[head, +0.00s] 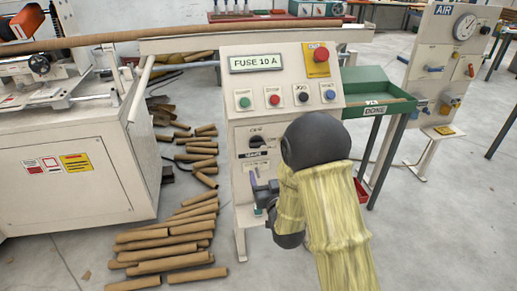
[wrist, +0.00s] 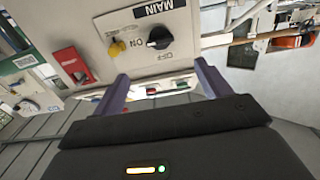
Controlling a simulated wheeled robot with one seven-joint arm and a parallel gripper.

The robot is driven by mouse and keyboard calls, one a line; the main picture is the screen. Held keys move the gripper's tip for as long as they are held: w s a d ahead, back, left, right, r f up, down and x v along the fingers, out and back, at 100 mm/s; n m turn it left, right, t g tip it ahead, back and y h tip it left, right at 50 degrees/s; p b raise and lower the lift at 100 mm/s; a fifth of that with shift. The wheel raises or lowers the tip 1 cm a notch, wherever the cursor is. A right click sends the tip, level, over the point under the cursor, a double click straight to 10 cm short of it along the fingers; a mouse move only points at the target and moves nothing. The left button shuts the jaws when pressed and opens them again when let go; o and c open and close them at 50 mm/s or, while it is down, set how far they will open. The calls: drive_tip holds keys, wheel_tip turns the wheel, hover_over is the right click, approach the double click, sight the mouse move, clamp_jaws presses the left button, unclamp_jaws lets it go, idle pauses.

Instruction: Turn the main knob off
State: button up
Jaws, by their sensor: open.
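The main knob (head: 257,140) is a black rotary knob on the lower front of the cream control cabinet (head: 240,100). In the wrist view the main knob (wrist: 159,38) appears upside down beside the MAIN label (wrist: 153,8), with ON to its left and OFF below it. A small light mark shows on its left side, but its exact setting is hard to tell. My gripper (head: 256,184) is just below the knob in the head view. In the wrist view the fingers of my gripper (wrist: 162,88) are apart and empty, with the knob beyond their tips, not touched.
A yellow piece (wrist: 118,47) sits beside the knob. Above are push buttons (head: 273,97), a FUSE 10 A display (head: 256,63) and a red stop button (head: 320,54). A green tray (head: 375,88) is to the right. Cardboard tubes (head: 170,245) cover the floor at left.

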sight(258, 147)
drive_tip(key=x, duration=1.4)
drive_tip(key=shift+w+f, duration=0.1)
drive_tip(key=shift+w, duration=0.05)
drive_tip(key=shift+c, duration=0.5)
drive_tip(key=c, duration=0.9)
drive_tip(key=shift+b, duration=0.3)
